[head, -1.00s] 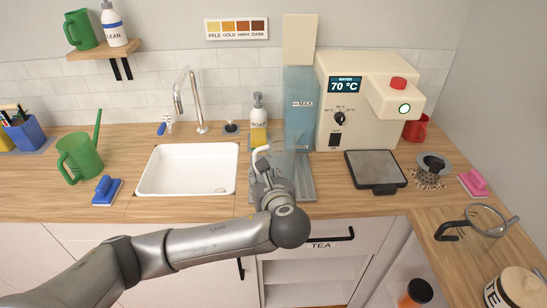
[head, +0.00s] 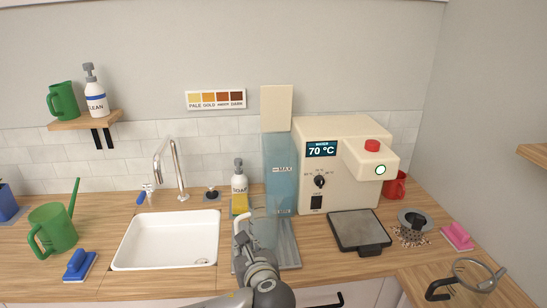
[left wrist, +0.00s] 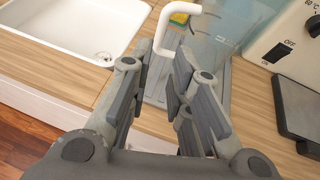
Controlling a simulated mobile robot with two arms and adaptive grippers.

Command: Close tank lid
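The water tank (head: 279,180) is a clear blue box left of the cream machine (head: 345,165). Its lid seems to be the cream panel (head: 276,107), standing upright above the tank's open top. A clear jug (head: 267,228) with a white handle (head: 240,225) stands on the grey tray in front of the tank. My left gripper (head: 250,248) is low at the jug's handle. In the left wrist view its fingers (left wrist: 166,62) are apart, with the white handle (left wrist: 190,10) at and beyond their tips; I cannot tell whether they touch it. My right gripper is not in view.
The sink (head: 168,240) is on the left, with a soap bottle (head: 239,188) behind the jug. A black-topped plate (head: 358,230) lies before the machine. A shelf edge (head: 535,153) juts in at right. Space above the tank is clear apart from the panel.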

